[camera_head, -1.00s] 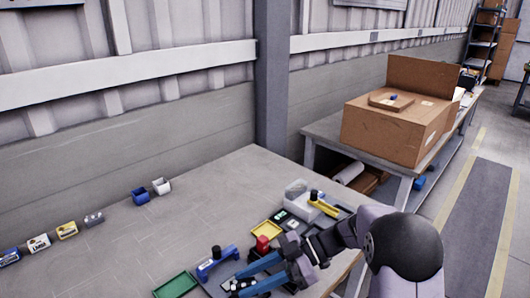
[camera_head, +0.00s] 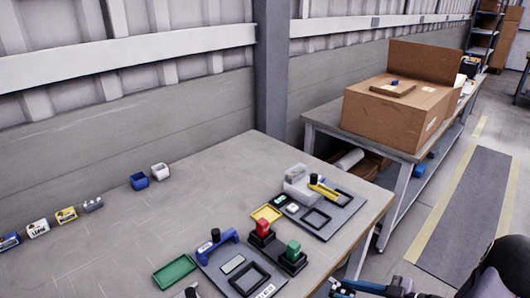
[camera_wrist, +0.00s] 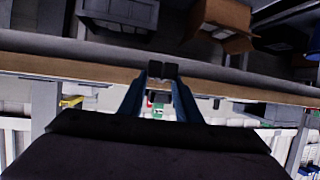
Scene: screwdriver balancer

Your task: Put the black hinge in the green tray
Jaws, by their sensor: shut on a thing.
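The green tray (camera_head: 174,271) lies empty on the table at the lower left of the head view. My gripper (camera_head: 336,288) is at the bottom of the head view, off the table's right edge and well to the right of the tray. In the wrist view its blue fingers (camera_wrist: 162,84) come together on a small dark piece with two square leaves, the black hinge (camera_wrist: 156,70). The hinge cannot be made out clearly in the head view.
A yellow tray (camera_head: 267,213) and a second board (camera_head: 338,222) lie behind. Small boxes line the left. The table's middle is clear.

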